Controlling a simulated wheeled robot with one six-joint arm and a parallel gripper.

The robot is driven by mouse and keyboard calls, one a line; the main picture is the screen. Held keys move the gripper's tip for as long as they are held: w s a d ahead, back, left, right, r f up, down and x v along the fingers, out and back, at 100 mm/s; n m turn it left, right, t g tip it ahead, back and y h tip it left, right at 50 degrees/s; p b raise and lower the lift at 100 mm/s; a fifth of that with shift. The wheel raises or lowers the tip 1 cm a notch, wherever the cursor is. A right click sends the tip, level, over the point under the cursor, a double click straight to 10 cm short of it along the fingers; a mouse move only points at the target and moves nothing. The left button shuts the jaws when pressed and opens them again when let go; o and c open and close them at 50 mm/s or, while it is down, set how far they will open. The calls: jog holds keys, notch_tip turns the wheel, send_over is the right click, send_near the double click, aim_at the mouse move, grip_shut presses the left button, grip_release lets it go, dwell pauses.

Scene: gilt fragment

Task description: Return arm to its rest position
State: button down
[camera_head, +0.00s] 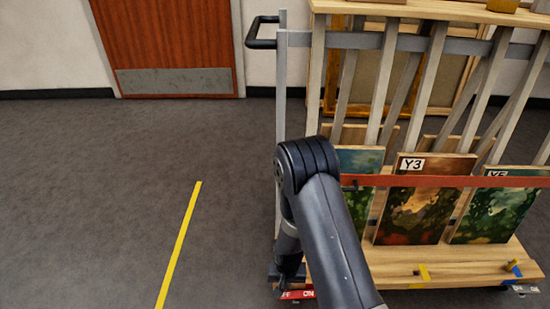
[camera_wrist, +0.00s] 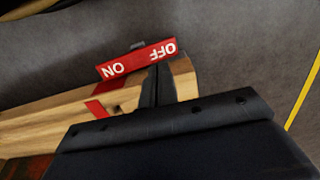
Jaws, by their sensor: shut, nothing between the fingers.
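My arm reaches forward in the head view, bent at a dark joint, with its end pointing down beside the left end of a wooden cart. My gripper (camera_wrist: 158,88) shows in the wrist view with its dark fingers together and nothing between them. It is close to a red brake pedal (camera_wrist: 137,58) marked ON and OFF at the cart's corner. The pedal (camera_head: 299,294) also shows in the head view, partly hidden behind my arm. Whether the fingers touch the pedal or the deck, I cannot tell.
The cart's wooden deck (camera_head: 440,262) holds upright paintings, one labelled Y3 (camera_head: 418,205), behind a red strap (camera_head: 450,181). A metal post with a black handle (camera_head: 262,43) stands at its left end. Open floor with a yellow line (camera_head: 180,243) lies to the left, before a brown door (camera_head: 168,40).

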notch_tip(320, 180, up, 4)
jog(key=shift+p, duration=0.85)
jog(key=shift+s+d, duration=0.1)
